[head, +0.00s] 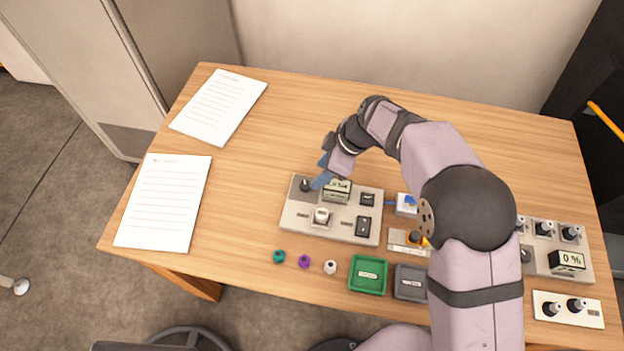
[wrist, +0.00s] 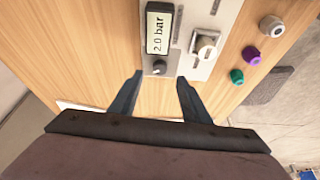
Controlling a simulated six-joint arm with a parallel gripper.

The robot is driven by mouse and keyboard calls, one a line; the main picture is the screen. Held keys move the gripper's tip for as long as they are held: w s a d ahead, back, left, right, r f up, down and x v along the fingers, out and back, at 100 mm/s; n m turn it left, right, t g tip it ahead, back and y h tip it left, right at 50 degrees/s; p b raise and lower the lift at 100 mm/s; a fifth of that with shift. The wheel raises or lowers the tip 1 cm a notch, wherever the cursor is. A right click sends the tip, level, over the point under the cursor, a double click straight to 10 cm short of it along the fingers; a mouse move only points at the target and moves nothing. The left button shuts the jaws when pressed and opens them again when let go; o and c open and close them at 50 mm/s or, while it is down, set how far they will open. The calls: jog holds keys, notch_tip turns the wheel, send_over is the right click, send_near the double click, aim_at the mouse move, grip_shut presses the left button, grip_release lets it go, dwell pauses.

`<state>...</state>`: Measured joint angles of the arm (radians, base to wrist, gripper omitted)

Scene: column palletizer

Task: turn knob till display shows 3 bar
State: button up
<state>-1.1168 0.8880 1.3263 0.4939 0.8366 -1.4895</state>
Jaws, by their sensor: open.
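The grey control panel (head: 292,221) lies on the table, with a dark knob (head: 306,185) at its upper left corner. The knob also shows in the wrist view (wrist: 159,67), beside the display (wrist: 160,28), which reads 2.0 bar. In the head view the display (head: 337,190) is partly covered by my gripper and hard to read. My gripper (head: 320,172) is open and empty above that corner. In the wrist view the dark knob shows between the blue fingertips (wrist: 159,76), with a gap on both sides; I see no contact.
The same panel carries a pale knob (wrist: 205,45) and dark switches. Small coloured knobs, a green tray (head: 367,290) and a grey tray (head: 410,296) lie in front. Another panel (head: 585,272) showing 0 % is at right. Paper sheets lie left; the table behind the panel is clear.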

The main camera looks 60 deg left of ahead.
aim_at(307, 185)
jog(key=shift+p+x, duration=1.6)
jog(key=shift+x, duration=2.15)
jog(key=shift+s+a+r, duration=0.1)
jog(key=shift+s+a, duration=0.05)
jog(key=shift+a, duration=0.05)
jog(key=c, duration=1)
